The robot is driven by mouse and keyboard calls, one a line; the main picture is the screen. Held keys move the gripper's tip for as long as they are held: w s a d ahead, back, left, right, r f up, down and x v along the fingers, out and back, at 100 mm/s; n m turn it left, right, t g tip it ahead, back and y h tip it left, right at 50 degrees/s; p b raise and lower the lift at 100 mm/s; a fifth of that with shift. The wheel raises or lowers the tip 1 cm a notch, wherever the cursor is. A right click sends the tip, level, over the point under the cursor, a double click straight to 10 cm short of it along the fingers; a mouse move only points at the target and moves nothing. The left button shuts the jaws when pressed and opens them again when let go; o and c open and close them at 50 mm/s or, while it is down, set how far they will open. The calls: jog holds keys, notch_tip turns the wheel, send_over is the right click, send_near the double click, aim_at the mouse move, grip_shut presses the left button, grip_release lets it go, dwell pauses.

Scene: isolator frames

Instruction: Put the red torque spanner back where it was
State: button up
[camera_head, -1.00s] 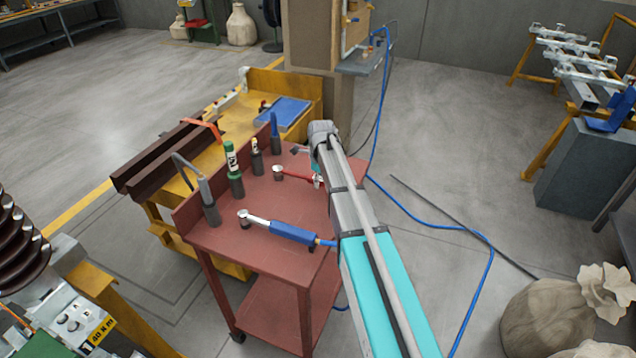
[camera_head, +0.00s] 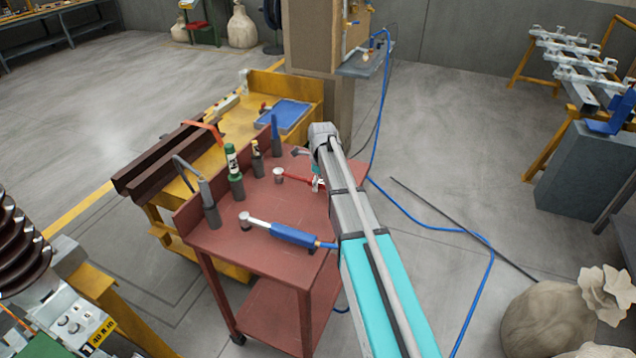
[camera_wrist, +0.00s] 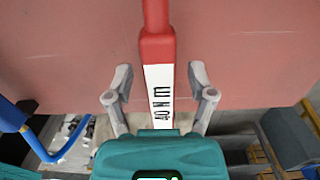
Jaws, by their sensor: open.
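The red torque spanner (camera_head: 299,178) lies on the red cart's top (camera_head: 226,245), its round head toward the left and its handle end partly hidden behind my arm. In the wrist view the spanner (camera_wrist: 157,48) runs down between my fingers, with a white "40 N m" label on its handle. My gripper (camera_wrist: 160,82) is open, one finger on each side of the handle, with a gap on both sides. In the head view my gripper (camera_head: 318,178) is mostly hidden by my arm at the cart's right edge.
A blue-handled torque spanner (camera_head: 293,236) lies nearer the cart's front edge. A green bottle-like tool (camera_head: 235,170) and several upright tools stand along the cart's left and back. A yellow bench (camera_head: 235,125) stands behind. A blue hose (camera_head: 440,226) crosses the floor to the right.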

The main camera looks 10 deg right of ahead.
notch_tip(320, 180, up, 12)
jog(key=p, duration=1.1)
jog(key=shift+s+d+p, duration=0.15)
jog(key=shift+d+p, duration=0.05)
jog(key=shift+p, duration=0.1)
jog(key=shift+f, duration=0.1)
jog(key=shift+s, duration=0.1)
jog(key=s+a+n, duration=0.2)
jog(key=s+n, duration=1)
jog(key=s, duration=0.1)
jog(key=s+a+n, duration=0.1)
jog(key=s+n, duration=1.2)
jog(key=shift+s+a, duration=0.3)
jog(key=shift+a, duration=0.1)
dwell(0.4)
